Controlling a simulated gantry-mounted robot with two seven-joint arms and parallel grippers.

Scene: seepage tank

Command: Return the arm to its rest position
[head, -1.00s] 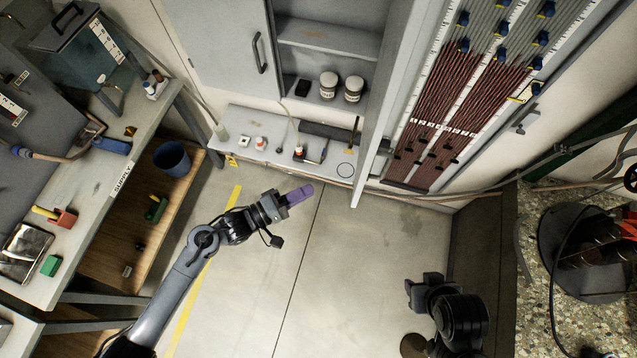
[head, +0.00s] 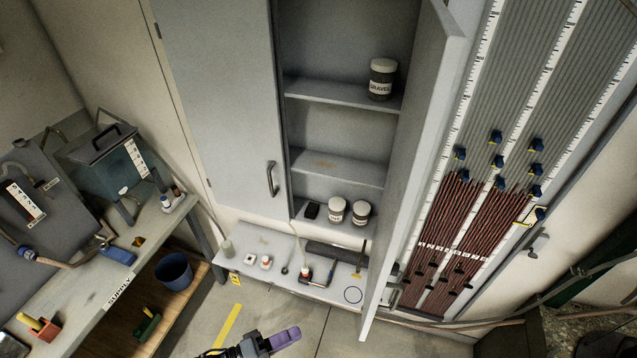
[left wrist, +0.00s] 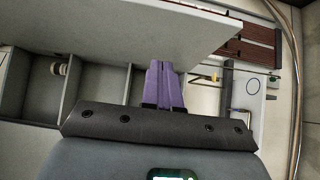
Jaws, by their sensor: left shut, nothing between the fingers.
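My left gripper (head: 284,339) shows at the bottom middle of the head view, with its purple fingers pointing right over the floor. The fingers are shut together with nothing between them. They also show in the left wrist view (left wrist: 164,84), pointing toward the grey cabinet door (left wrist: 150,40). Most of my left arm is below the frame in the head view. My right gripper is not in the head view now.
A grey cabinet (head: 345,125) stands ahead with its right door (head: 420,150) open. A low shelf (head: 262,283) holds small items. A supply bench (head: 75,295) is at left, with a blue bin (head: 174,272) below. Manometer tubes (head: 470,220) stand at right.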

